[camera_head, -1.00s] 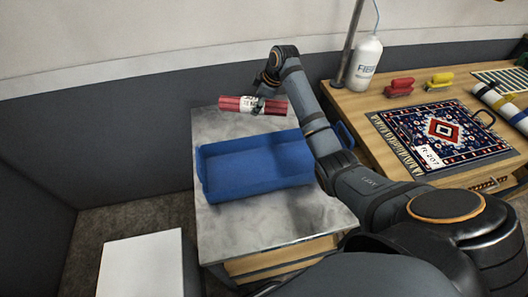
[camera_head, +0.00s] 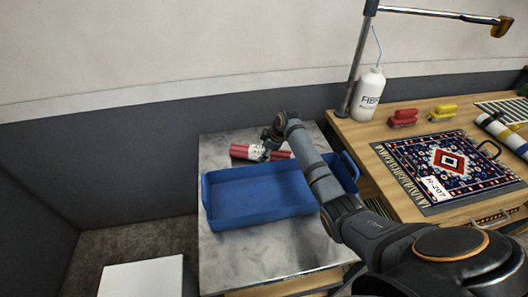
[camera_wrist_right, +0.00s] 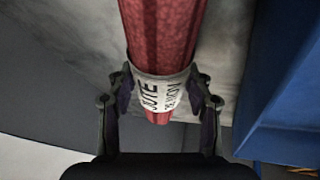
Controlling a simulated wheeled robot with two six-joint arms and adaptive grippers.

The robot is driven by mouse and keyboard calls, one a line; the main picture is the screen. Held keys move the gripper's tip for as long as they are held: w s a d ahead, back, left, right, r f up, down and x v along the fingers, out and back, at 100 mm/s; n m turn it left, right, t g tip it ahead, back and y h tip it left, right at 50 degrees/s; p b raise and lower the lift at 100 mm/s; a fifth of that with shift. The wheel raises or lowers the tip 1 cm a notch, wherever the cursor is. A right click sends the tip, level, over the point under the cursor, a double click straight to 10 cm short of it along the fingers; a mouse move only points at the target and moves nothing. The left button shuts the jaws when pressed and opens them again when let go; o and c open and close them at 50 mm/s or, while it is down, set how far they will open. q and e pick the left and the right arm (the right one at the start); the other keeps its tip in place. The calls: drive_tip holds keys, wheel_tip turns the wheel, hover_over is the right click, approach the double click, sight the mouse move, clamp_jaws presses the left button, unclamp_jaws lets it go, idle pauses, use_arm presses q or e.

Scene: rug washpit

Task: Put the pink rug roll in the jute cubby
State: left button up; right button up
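The pink rug roll (camera_head: 240,150) is a dark pink cylinder with a white paper band. It lies crosswise behind the blue tray, over the far part of the grey table top; I cannot tell whether it touches the surface. My right gripper (camera_head: 268,150) is at its band. In the right wrist view the roll (camera_wrist_right: 163,35) passes between the fingers of the gripper (camera_wrist_right: 160,95), which press on both sides of the band. The band reads "JUTE" with more text partly hidden. My left gripper is out of view. I see no cubby in these views.
The blue tray (camera_head: 225,215) stands empty on the grey-topped table (camera_head: 225,262), close in front of the roll. A wooden bench (camera_head: 385,125) at right holds a patterned rug (camera_head: 405,178), a white bottle (camera_head: 369,97), red (camera_head: 403,118) and yellow (camera_head: 442,112) brushes, and a lamp post (camera_head: 357,65).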

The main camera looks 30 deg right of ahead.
drive_tip(key=o, duration=0.4)
drive_tip(key=v, duration=1.1)
drive_tip(key=shift+s+r, duration=0.1)
drive_tip(key=shift+r, duration=0.1)
drive_tip(key=shift+o, duration=0.6)
drive_tip(key=shift+s+r, duration=0.1)
drive_tip(key=shift+r, duration=0.2)
